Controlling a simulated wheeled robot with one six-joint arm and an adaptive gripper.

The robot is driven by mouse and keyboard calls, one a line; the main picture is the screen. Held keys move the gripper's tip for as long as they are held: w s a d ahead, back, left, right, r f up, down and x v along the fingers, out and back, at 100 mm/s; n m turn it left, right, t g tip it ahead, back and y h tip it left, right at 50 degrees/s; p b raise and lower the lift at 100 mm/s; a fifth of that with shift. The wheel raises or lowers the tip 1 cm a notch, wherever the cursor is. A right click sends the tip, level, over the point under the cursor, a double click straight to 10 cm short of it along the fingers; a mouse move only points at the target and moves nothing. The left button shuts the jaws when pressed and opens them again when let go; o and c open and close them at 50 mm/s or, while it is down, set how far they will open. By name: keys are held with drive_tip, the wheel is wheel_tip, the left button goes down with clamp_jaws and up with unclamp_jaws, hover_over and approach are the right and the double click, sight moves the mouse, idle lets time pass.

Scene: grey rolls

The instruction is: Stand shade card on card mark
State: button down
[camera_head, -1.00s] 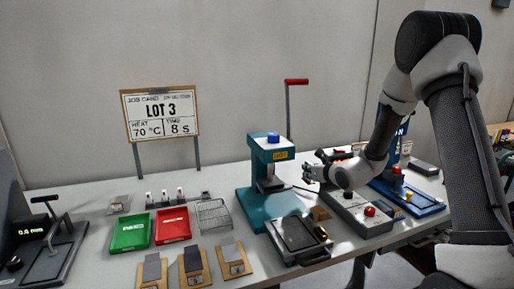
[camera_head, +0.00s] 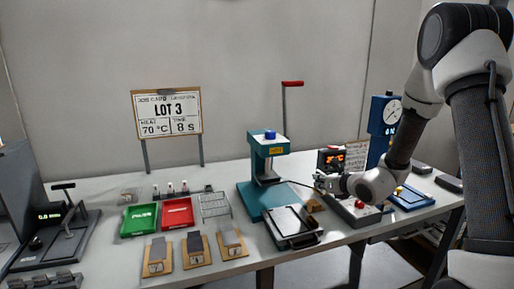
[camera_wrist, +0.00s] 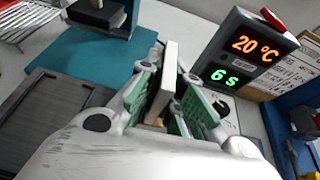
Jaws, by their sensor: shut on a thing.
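My gripper (camera_wrist: 170,95) is shut on a thin pale slab (camera_wrist: 168,75), which looks like the shade card. The slab stands on edge between the green finger pads in the wrist view. In the head view my gripper (camera_head: 322,183) is right of the teal press, in front of the heat display; the slab is too small to make out there. A small tan block (camera_head: 315,205) lies below and left of the gripper. I cannot make out a card mark in either view.
The teal press (camera_head: 265,180) and a dark flat plate (camera_head: 291,224) are left of my gripper. The display (camera_wrist: 243,60) reads 20 °C and 6 s. A blue gauge stand (camera_head: 381,120) is behind right. Green (camera_head: 122,220) and red (camera_head: 163,213) trays sit further left.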

drive_tip(key=s+d+r+m+h, duration=0.1)
drive_tip(key=s+d+r, duration=0.2)
drive_tip(key=d, duration=0.4)
drive_tip(key=shift+r, duration=0.9)
drive_tip(key=shift+s, duration=0.1)
